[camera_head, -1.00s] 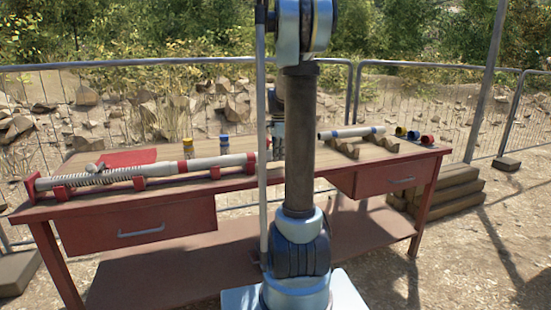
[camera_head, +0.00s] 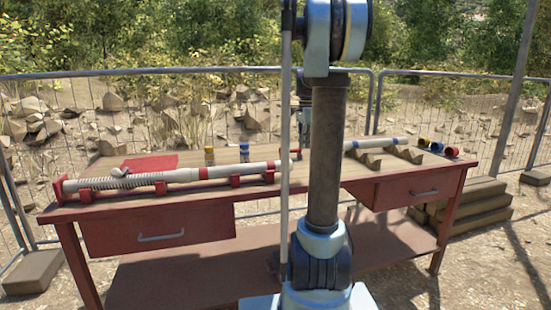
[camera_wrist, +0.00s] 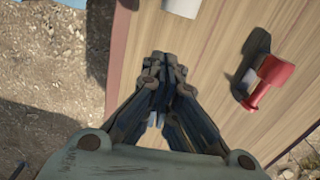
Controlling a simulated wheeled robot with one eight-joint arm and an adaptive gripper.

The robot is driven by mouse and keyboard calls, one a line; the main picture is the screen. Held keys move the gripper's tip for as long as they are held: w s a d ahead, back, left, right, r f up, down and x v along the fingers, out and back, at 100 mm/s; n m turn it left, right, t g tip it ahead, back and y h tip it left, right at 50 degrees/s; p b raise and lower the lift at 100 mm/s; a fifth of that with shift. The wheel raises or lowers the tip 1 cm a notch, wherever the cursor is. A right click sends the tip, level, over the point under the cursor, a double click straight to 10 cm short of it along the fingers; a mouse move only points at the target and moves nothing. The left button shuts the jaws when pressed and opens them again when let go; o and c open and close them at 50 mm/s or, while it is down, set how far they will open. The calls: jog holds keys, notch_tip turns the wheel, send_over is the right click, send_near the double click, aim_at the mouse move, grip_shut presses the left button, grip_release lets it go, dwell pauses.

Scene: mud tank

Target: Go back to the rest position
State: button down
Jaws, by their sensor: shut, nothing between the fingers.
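My gripper (camera_wrist: 163,80) shows in the wrist view with its fingers together and nothing between them. It is above the edge of the wooden workbench top (camera_wrist: 210,65), with bare ground to the left. In the head view my arm stands in front of the workbench (camera_head: 215,215), and the gripper is mostly hidden behind it. A long grey tube (camera_head: 150,178) lies in red supports on the left part of the bench. A shorter grey tube (camera_head: 375,144) lies on wooden blocks at the right.
A red holder (camera_wrist: 269,82) stands on the bench right of my gripper. A yellow can (camera_head: 210,156) and a blue can (camera_head: 244,153) stand at the back. Several coloured caps (camera_head: 437,147) lie at the right end. A metal fence (camera_head: 150,110) runs behind.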

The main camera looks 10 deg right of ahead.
jog(key=s+a+f+n, duration=0.2)
jog(key=s+a+n, duration=0.25)
jog(key=s, duration=0.65)
jog(key=s+a+f+n+t, duration=0.1)
jog(key=s+a+f+n, duration=0.2)
jog(key=s, duration=0.9)
jog(key=s+a+f+n+t, duration=0.1)
jog(key=s+a+f+n, duration=0.1)
jog(key=s+f+n, duration=0.6)
jog(key=s+f, duration=0.4)
jog(key=f, duration=0.2)
jog(key=shift+a+n, duration=0.35)
jog(key=shift+a, duration=0.05)
jog(key=shift+s+d+f, duration=0.1)
